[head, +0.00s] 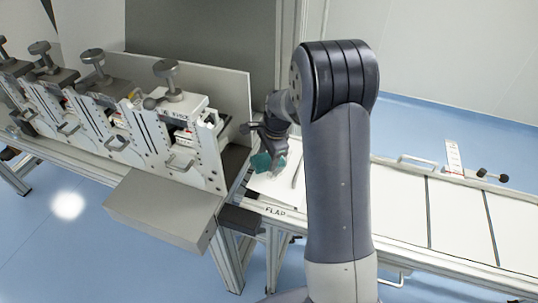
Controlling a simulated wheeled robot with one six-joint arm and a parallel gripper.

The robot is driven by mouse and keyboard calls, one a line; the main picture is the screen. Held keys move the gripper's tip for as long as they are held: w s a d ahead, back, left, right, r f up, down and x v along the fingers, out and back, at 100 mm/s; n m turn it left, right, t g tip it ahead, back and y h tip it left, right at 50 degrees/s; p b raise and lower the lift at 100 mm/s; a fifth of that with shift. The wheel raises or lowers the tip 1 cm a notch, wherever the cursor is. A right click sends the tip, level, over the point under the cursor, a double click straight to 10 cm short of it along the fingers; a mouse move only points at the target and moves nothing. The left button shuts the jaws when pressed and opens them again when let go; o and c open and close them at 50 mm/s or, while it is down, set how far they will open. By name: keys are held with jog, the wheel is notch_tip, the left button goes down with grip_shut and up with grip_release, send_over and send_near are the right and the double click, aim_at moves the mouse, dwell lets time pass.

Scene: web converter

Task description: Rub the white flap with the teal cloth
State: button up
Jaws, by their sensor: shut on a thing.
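The teal cloth (262,163) is bunched beneath my gripper (266,150), which is shut on it. The white flap (268,187) lies at the left end of the white table, above a dark edge marked FLAP. The cloth is over the far left part of the flap. I cannot tell whether the cloth touches it. My arm hides the flap's right side.
A row of grey machine units (180,140) with knobs and handles stands left of the flap. A grey box (165,208) juts out in front. White table panels (455,215) with a handle (417,160) extend right, mostly clear.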

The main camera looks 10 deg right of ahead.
jog(key=shift+w+a+f+b, duration=0.1)
jog(key=shift+a+f+b, duration=0.05)
jog(key=shift+f+b, duration=0.75)
dwell(0.7)
jog(key=shift+f, duration=0.15)
